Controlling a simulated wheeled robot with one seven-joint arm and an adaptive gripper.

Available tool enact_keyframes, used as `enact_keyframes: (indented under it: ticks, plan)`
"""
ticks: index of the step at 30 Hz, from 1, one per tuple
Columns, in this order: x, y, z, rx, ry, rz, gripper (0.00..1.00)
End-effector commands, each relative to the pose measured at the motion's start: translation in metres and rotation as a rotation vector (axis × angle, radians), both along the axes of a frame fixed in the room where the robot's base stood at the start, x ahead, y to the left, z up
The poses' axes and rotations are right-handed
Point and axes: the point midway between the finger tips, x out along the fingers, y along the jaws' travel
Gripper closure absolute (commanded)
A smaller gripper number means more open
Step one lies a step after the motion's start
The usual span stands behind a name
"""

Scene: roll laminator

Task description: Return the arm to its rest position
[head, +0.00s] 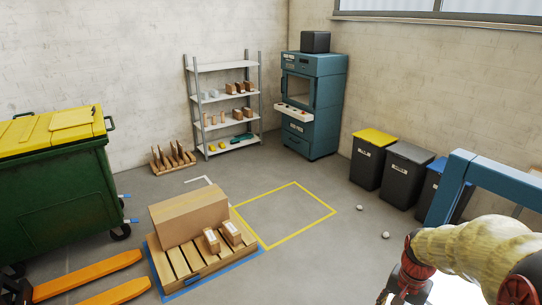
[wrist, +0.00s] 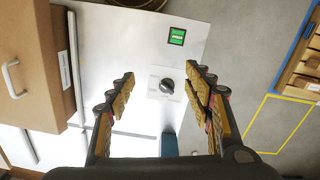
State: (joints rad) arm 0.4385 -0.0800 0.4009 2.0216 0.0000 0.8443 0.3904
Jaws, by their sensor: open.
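My gripper (head: 405,285) shows at the lower right of the head view, at the end of my arm with its pale yellow cover. In the wrist view my gripper (wrist: 160,95) is open, its two padded fingers spread apart with nothing between them. Beyond the fingers lies a pale panel (wrist: 140,50) with a dark rotary knob (wrist: 167,87) and a green-lit switch (wrist: 177,37). The knob appears between the fingertips in the picture; no contact with it shows.
A blue frame (head: 470,165) stands close to my arm. A cardboard-coloured box with a handle (wrist: 40,60) is left of the panel. A pallet (head: 180,262) with boxes, a green dumpster (head: 60,190) and bins (head: 405,170) stand around. The yellow-outlined floor area (head: 285,215) is clear.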

Motion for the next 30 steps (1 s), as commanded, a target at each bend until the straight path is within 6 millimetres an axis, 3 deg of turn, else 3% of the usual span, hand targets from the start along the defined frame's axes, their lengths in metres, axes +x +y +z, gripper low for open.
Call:
enact_keyframes:
  ticks: [9, 18, 24, 30]
  plan:
    - [-0.049, 0.081, 0.068, -0.075, -0.159, 0.48, 0.48]
    - [-0.094, 0.145, 0.109, -0.173, -0.384, 0.726, 0.48]
    - [-0.101, 0.167, 0.132, -0.208, -0.502, 0.797, 0.48]
    - [-0.101, 0.172, 0.133, -0.205, -0.51, 0.816, 0.36]
